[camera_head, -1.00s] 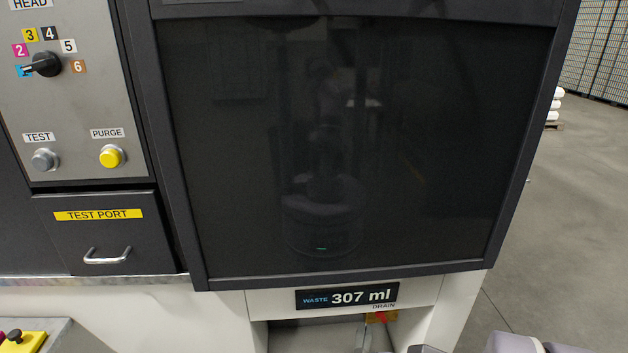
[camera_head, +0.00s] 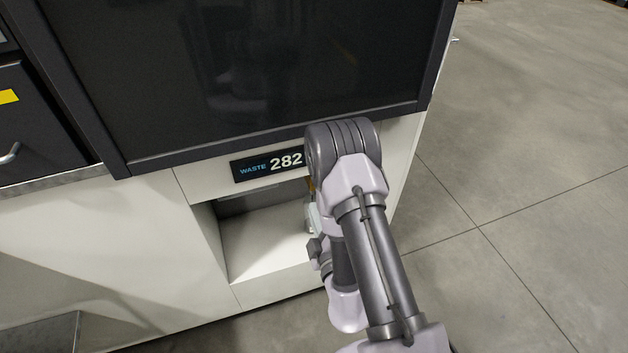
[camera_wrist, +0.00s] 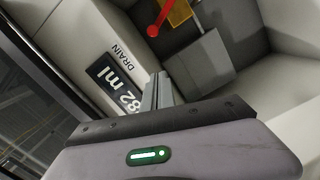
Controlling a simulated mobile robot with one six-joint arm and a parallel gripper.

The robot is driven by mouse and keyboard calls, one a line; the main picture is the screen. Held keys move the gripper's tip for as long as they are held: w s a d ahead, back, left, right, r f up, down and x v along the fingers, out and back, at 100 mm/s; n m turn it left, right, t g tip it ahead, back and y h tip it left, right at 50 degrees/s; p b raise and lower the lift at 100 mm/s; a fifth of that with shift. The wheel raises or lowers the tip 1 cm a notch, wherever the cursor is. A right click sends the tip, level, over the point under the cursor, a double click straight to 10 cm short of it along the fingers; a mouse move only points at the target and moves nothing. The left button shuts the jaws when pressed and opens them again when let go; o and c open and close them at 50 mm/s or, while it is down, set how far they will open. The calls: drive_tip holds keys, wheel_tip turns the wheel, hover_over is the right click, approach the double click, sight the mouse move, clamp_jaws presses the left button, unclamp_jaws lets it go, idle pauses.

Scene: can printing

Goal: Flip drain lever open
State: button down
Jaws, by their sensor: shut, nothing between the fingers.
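The drain lever (camera_wrist: 157,22) is red with a round red end. It shows at the top of the wrist view, in front of a yellow-orange plate (camera_wrist: 180,10) by the DRAIN label. My gripper (camera_wrist: 158,82) has its grey fingers together and empty, pointing toward the recess. The fingertips appear apart from the lever, below it in the wrist view. In the head view my arm hides the lever and most of the gripper.
The waste display (camera_head: 268,165) reads 282 in the head view, its right end hidden by my arm. An open white recess (camera_head: 262,245) lies below it. A grey block (camera_wrist: 202,66) sits near the lever. Clear floor (camera_head: 520,200) lies to the right.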

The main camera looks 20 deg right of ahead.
drive_tip(key=w+d+p, duration=0.2)
drive_tip(key=w, duration=0.3)
drive_tip(key=w+d+f+p, duration=0.1)
drive_tip(key=w+d+p, duration=0.1)
drive_tip(key=w, duration=0.3)
drive_tip(key=shift+w+f+p, duration=0.3)
drive_tip(key=shift+w+p, duration=0.1)
drive_tip(key=shift+p, duration=0.35)
